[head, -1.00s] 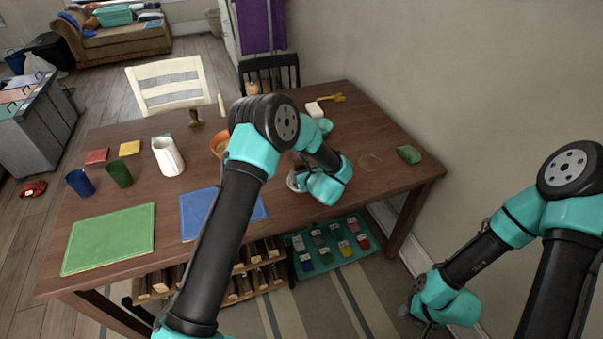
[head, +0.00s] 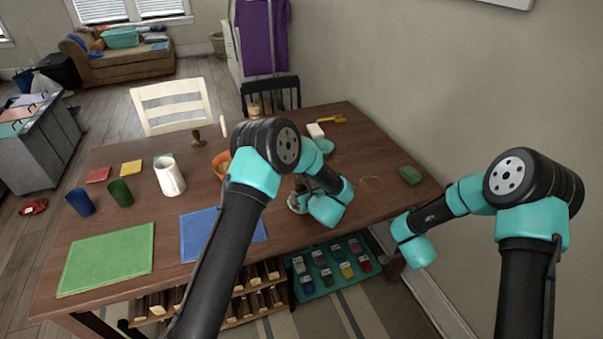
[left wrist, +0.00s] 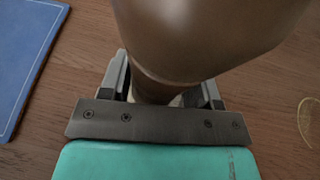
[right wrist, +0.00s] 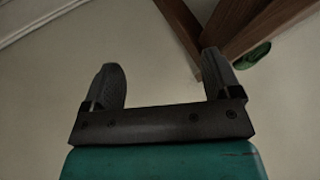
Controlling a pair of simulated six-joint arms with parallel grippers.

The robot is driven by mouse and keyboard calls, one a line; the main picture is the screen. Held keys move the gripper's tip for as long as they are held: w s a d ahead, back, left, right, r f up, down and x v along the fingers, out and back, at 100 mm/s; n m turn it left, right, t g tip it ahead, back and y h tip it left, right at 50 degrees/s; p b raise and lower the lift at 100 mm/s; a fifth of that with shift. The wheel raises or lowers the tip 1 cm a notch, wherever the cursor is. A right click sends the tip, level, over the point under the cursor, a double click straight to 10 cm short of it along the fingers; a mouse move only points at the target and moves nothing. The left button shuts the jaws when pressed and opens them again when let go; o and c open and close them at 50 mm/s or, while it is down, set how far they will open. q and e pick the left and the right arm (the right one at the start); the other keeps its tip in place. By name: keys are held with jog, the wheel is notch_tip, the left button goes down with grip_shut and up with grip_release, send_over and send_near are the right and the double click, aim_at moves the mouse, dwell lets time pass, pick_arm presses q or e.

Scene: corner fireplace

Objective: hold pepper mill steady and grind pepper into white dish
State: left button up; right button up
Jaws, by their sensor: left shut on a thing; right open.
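The pepper mill (left wrist: 210,35) is a large, glossy brown rounded body in the left wrist view, narrowing to a waist between the fingers. My left gripper (left wrist: 165,92) is shut on it above the table. In the head view my left arm mostly hides the mill, and a pale rounded shape (head: 297,203) shows beside my left wrist. I cannot tell whether this is the white dish. My right gripper (right wrist: 162,70) is open and empty. In the head view it (head: 380,238) is by the table's front right corner.
The wooden table (head: 375,195) holds a blue mat (head: 195,235), a green mat (head: 105,258), a white pitcher (head: 170,179), an orange bowl (head: 221,164) and a green block (head: 409,175). A table leg (right wrist: 182,28) is close to my right gripper. The wall stands at the right.

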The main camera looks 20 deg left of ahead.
jog(key=w+a+r+m+h, duration=0.5)
jog(key=w+a+r+m, duration=0.75)
jog(key=w+r, duration=0.35)
jog(key=s+a+r+m+g+y, duration=0.1)
jog(key=a+r, duration=0.3)
jog(key=a, duration=0.5)
jog(key=s+a+r+m+g+y, duration=0.2)
jog(key=s+a+r+g+y, duration=0.1)
jog(key=a, duration=0.6)
jog(key=s+a+r+m+g+y, duration=0.2)
jog(key=s+a+r+g, duration=0.2)
jog(key=a+r, duration=0.3)
jog(key=a, duration=0.3)
jog(key=shift+s, duration=0.2)
notch_tip(320, 180, down, 12)
jog(key=shift+a, duration=0.1)
jog(key=shift+c, duration=0.2)
jog(key=c, duration=0.9)
